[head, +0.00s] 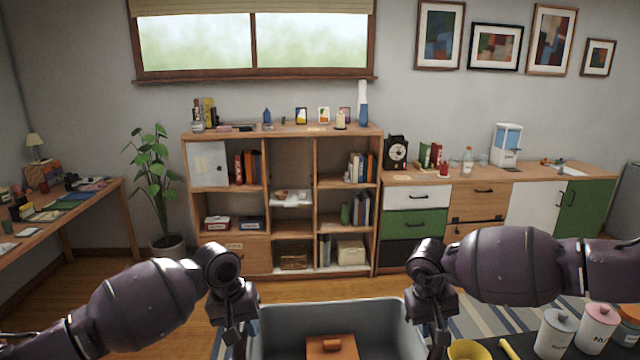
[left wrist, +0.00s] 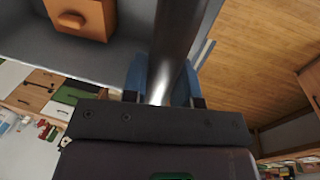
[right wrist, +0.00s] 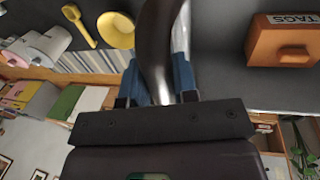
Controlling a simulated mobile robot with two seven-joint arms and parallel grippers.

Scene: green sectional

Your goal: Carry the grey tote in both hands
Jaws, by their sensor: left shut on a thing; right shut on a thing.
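The grey tote (head: 335,318) is at the bottom middle of the head view, its lower part cut off by the frame. An orange-brown box (head: 332,345) lies inside it; in the right wrist view this box (right wrist: 285,45) carries a "TAGS" label. My left gripper (head: 238,338) is at the tote's left side, and the left wrist view shows its blue fingers (left wrist: 163,80) closed around the rim. My right gripper (head: 437,338) is at the right side, its blue fingers (right wrist: 157,78) also closed around the rim. The tote looks roughly level.
A dark surface (head: 490,348) at the lower right bears canisters (head: 555,332), a yellow bowl (head: 466,350) and a yellow utensil. A wooden shelf unit (head: 278,135) stands ahead, a sideboard (head: 475,185) at right, a desk (head: 65,222) and potted plant (head: 155,180) at left. Floor shows before the shelf.

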